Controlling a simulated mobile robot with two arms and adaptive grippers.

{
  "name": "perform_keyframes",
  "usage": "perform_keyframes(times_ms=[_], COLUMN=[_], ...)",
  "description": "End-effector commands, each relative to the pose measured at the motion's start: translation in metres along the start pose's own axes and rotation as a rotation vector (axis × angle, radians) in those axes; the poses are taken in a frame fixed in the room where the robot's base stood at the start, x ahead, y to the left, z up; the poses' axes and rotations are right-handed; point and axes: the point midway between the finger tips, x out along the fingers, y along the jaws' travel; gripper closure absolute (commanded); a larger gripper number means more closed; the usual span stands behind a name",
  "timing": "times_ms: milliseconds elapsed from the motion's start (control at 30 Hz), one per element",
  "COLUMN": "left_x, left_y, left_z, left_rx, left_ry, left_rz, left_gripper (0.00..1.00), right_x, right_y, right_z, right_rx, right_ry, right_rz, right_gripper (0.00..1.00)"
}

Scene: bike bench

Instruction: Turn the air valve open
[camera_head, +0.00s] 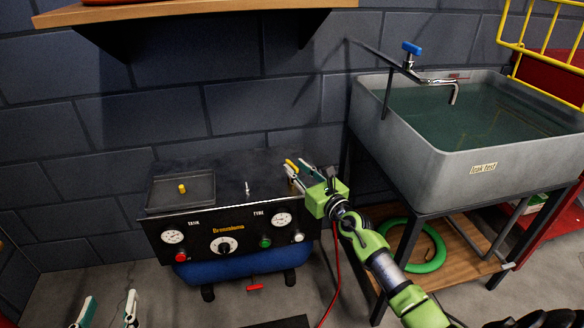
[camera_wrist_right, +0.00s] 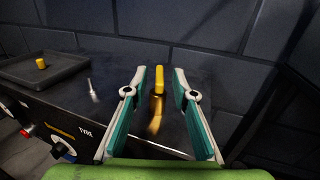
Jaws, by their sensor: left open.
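The air valve (camera_wrist_right: 155,118) stands on the back right of the black compressor top, with a brass body and a yellow lever (camera_wrist_right: 160,84). In the head view the yellow lever (camera_head: 291,164) shows beside my right gripper's tips. My right gripper (camera_head: 300,172) reaches in from the lower right. In the right wrist view its two fingers (camera_wrist_right: 159,76) are apart, one on each side of the lever, with a gap visible on both sides. My left gripper (camera_head: 108,309) is open and empty at the bottom left, well away from the valve.
The compressor panel (camera_head: 200,245) has gauges, a dial and buttons. A black tray (camera_head: 158,198) with a yellow knob and a small metal fitting (camera_head: 247,188) are on its top. A water-filled sink (camera_head: 400,150) stands right; a wooden shelf (camera_head: 200,12) hangs above.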

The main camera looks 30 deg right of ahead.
Motion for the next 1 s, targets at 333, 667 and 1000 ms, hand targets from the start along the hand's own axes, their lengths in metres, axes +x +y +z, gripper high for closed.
perform_keyframes(times_ms=[333,667,1000], left_x=[-0.001,-0.003,-0.002], left_y=[0.007,0.008,0.008], left_z=[-0.052,-0.06,-0.06], left_rx=[-0.004,-0.005,-0.005], left_ry=[0.245,0.281,0.28], left_rz=[0.014,0.016,0.016], left_gripper=[0.57,0.57,0.57], right_x=[0.028,0.032,0.032], right_y=[0.0,0.0,0.0], right_z=[-0.001,0.0,0.0], right_rx=[0.001,0.001,0.001], right_ry=[-0.001,0.0,0.0], right_rz=[0.0,0.001,0.0], right_gripper=[0.75,0.75,1.0])
